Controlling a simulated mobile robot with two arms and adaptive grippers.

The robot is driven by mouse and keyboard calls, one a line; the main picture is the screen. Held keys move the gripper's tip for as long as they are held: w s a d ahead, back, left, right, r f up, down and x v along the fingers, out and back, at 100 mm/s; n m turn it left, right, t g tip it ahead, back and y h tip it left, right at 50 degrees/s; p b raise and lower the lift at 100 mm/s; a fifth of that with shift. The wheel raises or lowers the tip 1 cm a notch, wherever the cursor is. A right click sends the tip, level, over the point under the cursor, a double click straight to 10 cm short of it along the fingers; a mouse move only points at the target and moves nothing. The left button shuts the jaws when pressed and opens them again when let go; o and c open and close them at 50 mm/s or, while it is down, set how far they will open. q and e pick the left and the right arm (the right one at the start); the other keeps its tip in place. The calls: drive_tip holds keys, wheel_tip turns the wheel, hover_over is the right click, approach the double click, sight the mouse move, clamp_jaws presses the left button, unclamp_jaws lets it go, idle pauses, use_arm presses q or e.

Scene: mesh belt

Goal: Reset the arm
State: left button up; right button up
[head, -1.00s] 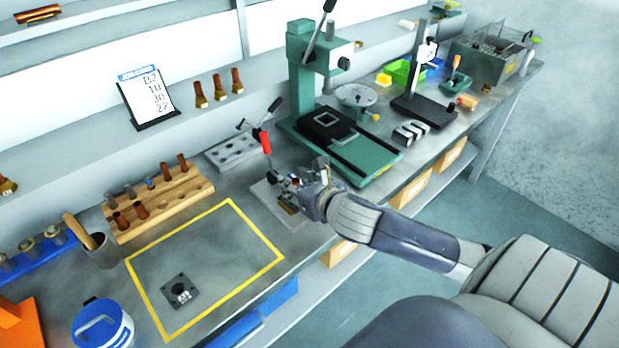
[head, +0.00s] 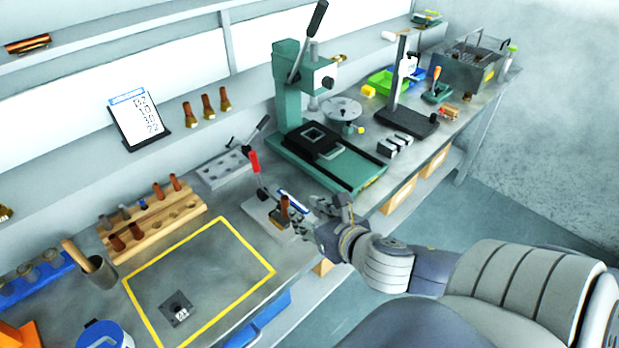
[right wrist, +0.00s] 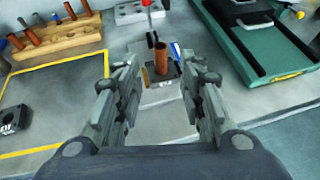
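My right gripper (head: 320,215) hangs at the front edge of the bench, just right of a small clamp fixture. In the right wrist view its two fingers (right wrist: 160,102) are spread wide with nothing between them. The fixture has a pale base plate (head: 258,218) and an upright lever with a red handle (head: 254,161). A brown cylindrical part (head: 285,206) stands upright at the fixture; it also shows in the right wrist view (right wrist: 161,58), beyond the fingers and apart from them. My left gripper is not in view.
A green press (head: 290,80) stands behind and right of the gripper. A wooden rack (head: 165,227) with several brown parts is at left. A yellow-outlined area (head: 225,265) holds a dark square block (head: 176,308). Open floor lies in front of the bench.

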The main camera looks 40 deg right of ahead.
idle(0.5)
drive_tip(key=s+a+f+m+g+h, duration=0.1)
drive_tip(key=s+f+m+g, duration=0.55)
drive_tip(key=m, duration=1.15)
drive_tip(key=s+a+f+m+g+y, duration=0.3)
drive_tip(key=s+a+f+m, duration=0.6)
drive_tip(key=m, duration=0.5)
wheel_tip(320, 180, down, 27)
drive_tip(key=s+g+b, duration=0.1)
drive_tip(key=s+d+f+g, duration=0.1)
drive_tip(key=s+d+f, duration=0.1)
drive_tip(key=s+f, duration=1.4)
drive_tip(key=shift+s+d+f+b, duration=0.2)
drive_tip(key=shift+s+f+b, duration=0.15)
drive_tip(key=shift+b, duration=0.1)
